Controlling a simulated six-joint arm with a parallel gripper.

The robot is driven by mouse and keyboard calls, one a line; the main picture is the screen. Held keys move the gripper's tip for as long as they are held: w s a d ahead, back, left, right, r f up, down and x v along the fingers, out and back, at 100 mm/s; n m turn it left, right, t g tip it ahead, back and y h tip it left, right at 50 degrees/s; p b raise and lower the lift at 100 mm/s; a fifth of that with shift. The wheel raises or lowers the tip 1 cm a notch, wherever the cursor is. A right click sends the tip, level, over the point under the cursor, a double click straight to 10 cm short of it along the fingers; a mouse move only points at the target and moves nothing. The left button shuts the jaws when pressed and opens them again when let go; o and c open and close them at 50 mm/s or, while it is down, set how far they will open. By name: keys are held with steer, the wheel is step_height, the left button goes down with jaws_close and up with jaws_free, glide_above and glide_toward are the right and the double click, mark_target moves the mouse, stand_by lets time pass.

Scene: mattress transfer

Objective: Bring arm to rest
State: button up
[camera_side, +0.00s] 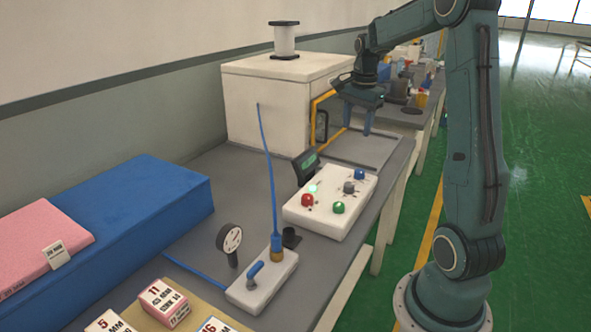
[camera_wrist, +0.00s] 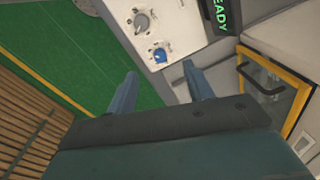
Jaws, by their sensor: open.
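My gripper (camera_side: 381,127) hangs from my teal arm over the grey table, beside the white box-shaped machine. Its two blue fingers point down, spread apart with nothing between them. In the wrist view my gripper (camera_wrist: 158,85) is also open and empty, with the table edge and green floor below it. A pink mattress (camera_side: 40,246) with a white label lies on top of a blue mattress (camera_side: 150,200) at the left of the table.
The white machine (camera_side: 262,105) has a yellow-framed door (camera_wrist: 290,90). A control box (camera_side: 330,205) with coloured knobs, a display (camera_wrist: 217,18) reading "READY", a dial gauge (camera_side: 230,240) and a valve block (camera_side: 262,283) stand on the table. Labelled blocks (camera_side: 163,302) lie in front.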

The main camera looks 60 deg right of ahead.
steer(key=s+a+r+n+t, duration=0.1)
steer(key=a+r+n, duration=0.3)
steer(key=a, duration=0.5)
steer(key=s+a+r+n+t, duration=0.1)
steer(key=a+r+n, duration=0.1)
steer(key=a+n, duration=0.5)
steer(key=s+a+f+n+t, duration=0.1)
steer(key=s+a+n, duration=0.4)
steer(key=a, duration=0.3)
steer(key=s+a+n+t, duration=0.1)
steer(key=s+a+n, duration=0.3)
steer(key=s+a, duration=0.2)
steer(key=shift+a+f+n+t+y, duration=0.3)
steer(key=shift+a+f+n+t, duration=0.1)
steer(key=shift+a, duration=0.55)
